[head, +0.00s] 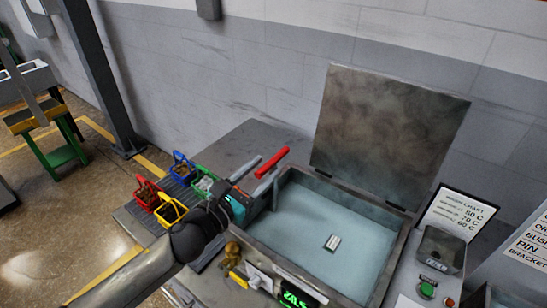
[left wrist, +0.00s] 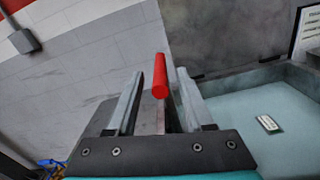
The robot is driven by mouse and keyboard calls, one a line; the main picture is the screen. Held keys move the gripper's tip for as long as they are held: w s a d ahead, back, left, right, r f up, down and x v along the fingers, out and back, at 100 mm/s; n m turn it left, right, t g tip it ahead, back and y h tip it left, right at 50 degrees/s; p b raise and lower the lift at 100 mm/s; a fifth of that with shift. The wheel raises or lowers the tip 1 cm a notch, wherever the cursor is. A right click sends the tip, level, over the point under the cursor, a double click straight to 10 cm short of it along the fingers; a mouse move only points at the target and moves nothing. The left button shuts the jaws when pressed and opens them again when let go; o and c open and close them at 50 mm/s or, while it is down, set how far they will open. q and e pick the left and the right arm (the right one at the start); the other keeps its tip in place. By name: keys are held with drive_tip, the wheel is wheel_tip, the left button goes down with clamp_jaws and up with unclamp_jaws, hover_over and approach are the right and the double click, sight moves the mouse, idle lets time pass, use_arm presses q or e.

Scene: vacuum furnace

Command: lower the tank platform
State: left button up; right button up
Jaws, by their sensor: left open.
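The tank (head: 386,270) is an open metal basin with its lid (head: 380,125) raised. Pale blue liquid (head: 300,222) fills it, and I cannot make out the platform separately. A red handle (head: 272,162) sticks up at the tank's left side; it also shows in the left wrist view (left wrist: 160,78). My left gripper (head: 257,177) is open by the handle. In the left wrist view, the red handle appears between the two spread fingers (left wrist: 160,100), with a gap on either side. The handle's lower end is hidden. My right gripper is not in view.
Small red, blue, yellow (head: 171,212) and green baskets stand left of the tank. A small pale block (head: 333,242) shows in the tank. A control box with a green button (head: 427,290) and a wash chart (head: 456,214) are at right. A green display (head: 292,299) is in front.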

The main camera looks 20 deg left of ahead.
sight(273, 158)
use_arm(q)
drive_tip(key=shift+p+x, duration=0.3)
drive_tip(key=shift+x, duration=1.85)
clamp_jaws()
